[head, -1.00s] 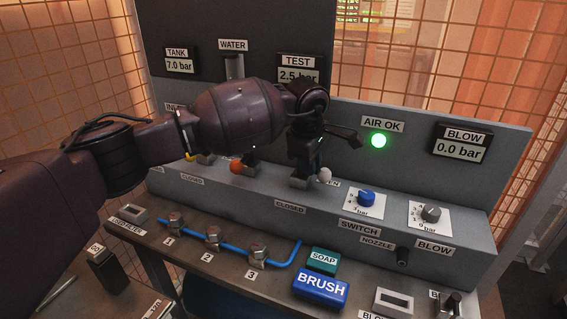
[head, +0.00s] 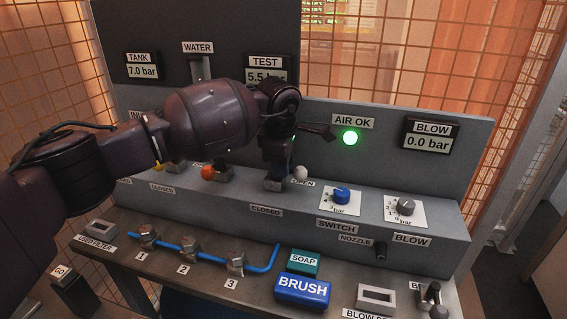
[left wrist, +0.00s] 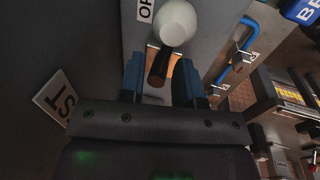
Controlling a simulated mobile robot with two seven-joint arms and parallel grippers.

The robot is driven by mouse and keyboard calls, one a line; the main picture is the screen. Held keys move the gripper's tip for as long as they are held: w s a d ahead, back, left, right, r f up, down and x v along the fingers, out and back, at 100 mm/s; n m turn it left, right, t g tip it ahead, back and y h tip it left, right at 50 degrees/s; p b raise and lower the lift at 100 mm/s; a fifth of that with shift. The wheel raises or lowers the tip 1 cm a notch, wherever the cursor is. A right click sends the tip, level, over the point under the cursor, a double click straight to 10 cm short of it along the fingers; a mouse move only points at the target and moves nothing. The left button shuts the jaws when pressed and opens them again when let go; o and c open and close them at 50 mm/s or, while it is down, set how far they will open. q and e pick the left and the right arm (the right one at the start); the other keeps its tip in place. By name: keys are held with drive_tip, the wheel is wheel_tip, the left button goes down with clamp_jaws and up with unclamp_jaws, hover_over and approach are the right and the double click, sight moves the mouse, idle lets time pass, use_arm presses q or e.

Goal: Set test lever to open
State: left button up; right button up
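The test lever has a white round knob (head: 300,174), which sits beside the OPEN label (head: 304,183), to the right of the CLOSED label (head: 266,210). In the left wrist view, the white knob (left wrist: 176,22) and its dark stem (left wrist: 158,66) show just beyond my fingers. My left gripper (head: 277,168) is over the lever's base in the head view. Its blue fingers (left wrist: 157,80) are apart, on either side of the stem's line, with a gap visible. The TEST display (head: 264,77) above reads 5.5 bar, partly hidden by my arm. My right gripper is not in view.
An orange-knobbed lever (head: 208,172) stands left of my gripper. A blue dial (head: 342,195) and a grey dial (head: 405,206) are to the right. The AIR OK lamp (head: 350,138) is green. The BRUSH block (head: 302,292) lies on the bench in front.

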use_arm(q)
drive_tip(key=shift+o, duration=0.3)
drive_tip(key=shift+d, duration=0.1)
drive_tip(key=shift+r, duration=0.1)
drive_tip(key=shift+s+r, duration=0.1)
drive_tip(key=shift+r, duration=0.15)
wheel_tip(320, 180, up, 10)
drive_tip(key=s+p, duration=0.1)
drive_tip(key=s, duration=0.1)
drive_tip(key=shift+a+p, duration=0.3)
drive_tip(key=shift+a, duration=0.1)
drive_tip(key=shift+f, duration=0.1)
